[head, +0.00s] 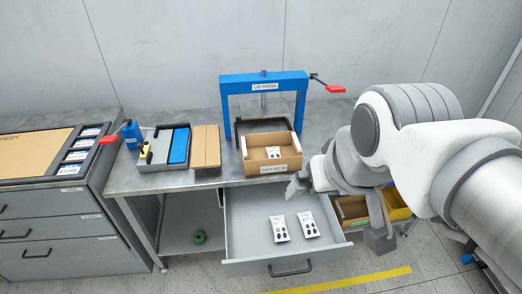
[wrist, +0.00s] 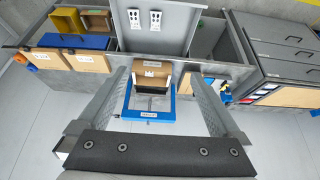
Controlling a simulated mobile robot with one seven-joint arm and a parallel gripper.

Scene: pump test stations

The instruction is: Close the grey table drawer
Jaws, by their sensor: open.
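The grey table drawer (head: 255,222) is pulled well out from under the steel table in the head view. Its dark handle (head: 290,268) is on the front panel, nearest the camera. Two white packets with dark spots (head: 280,228) lie inside the drawer. My gripper (head: 338,214) is open and empty, above the drawer's right side and apart from the handle. It hides part of that side. In the wrist view the drawer (wrist: 155,38) is at the top, beyond the open fingers (wrist: 157,78). The handle does not show there.
A blue press (head: 265,79) with a cardboard box (head: 271,168) stands on the table behind the drawer. A tray with a blue lid (head: 178,146) is at left. A grey cabinet (head: 55,227) stands left. Floor in front is open.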

